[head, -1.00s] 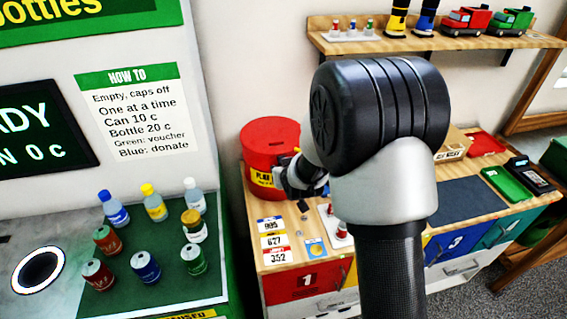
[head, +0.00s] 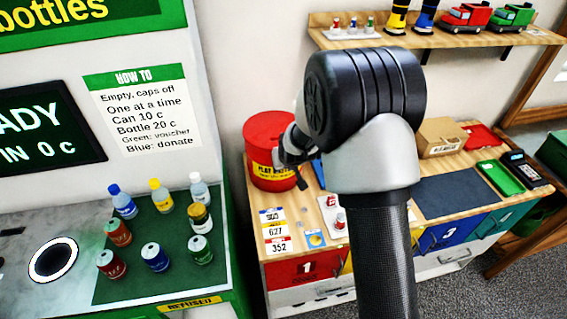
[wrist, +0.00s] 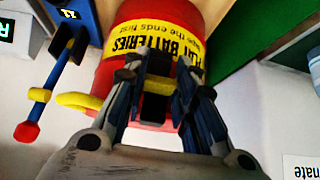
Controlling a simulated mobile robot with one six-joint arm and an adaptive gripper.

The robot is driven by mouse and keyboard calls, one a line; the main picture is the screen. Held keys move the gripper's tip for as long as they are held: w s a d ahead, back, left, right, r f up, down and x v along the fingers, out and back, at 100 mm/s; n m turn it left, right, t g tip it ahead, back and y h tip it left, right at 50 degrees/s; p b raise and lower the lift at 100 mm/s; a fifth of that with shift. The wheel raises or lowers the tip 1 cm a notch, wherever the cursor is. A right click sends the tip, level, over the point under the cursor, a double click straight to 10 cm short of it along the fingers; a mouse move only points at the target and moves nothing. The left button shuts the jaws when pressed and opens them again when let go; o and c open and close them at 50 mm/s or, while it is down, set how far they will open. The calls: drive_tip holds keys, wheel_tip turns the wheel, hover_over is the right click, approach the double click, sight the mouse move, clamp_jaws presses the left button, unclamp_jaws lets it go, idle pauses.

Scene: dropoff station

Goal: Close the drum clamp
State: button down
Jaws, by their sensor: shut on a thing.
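The red drum (head: 270,135), with a yellow flat-batteries label, stands at the back left of the wooden counter. It appears upside down in the wrist view (wrist: 113,78). My gripper (head: 287,157) is at the drum's front right side, partly hidden by my arm. In the wrist view, my gripper (wrist: 158,85) is shut on a yellow handle (wrist: 130,76), apparently the drum clamp's, close against the label. The fingers hide the middle of the handle, and I cannot tell whether the clamp is closed.
A blue rod (wrist: 52,77) with yellow collars and a red end lies left of my gripper in the wrist view. The bottle machine's green panel (head: 150,265) with bottles and cans is left. A cardboard box (head: 441,137) and green tray (head: 499,177) are right.

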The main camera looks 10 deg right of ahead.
drive_tip(key=c, duration=1.3)
unclamp_jaws()
drive_tip(key=v, duration=1.2)
drive_tip(key=s+g+b, duration=0.1)
drive_tip(key=s+b, duration=0.1)
drive_tip(key=s, duration=0.8)
drive_tip(key=s+r+g+b, duration=0.1)
drive_tip(key=s+b, duration=0.2)
drive_tip(key=s, duration=0.8)
drive_tip(key=s+r+b, duration=0.1)
drive_tip(key=s+b, duration=0.2)
drive_tip(key=s, duration=0.8)
drive_tip(key=shift+s+r+g, duration=0.1)
drive_tip(key=shift+r+g, duration=0.15)
drive_tip(key=shift+g, duration=0.15)
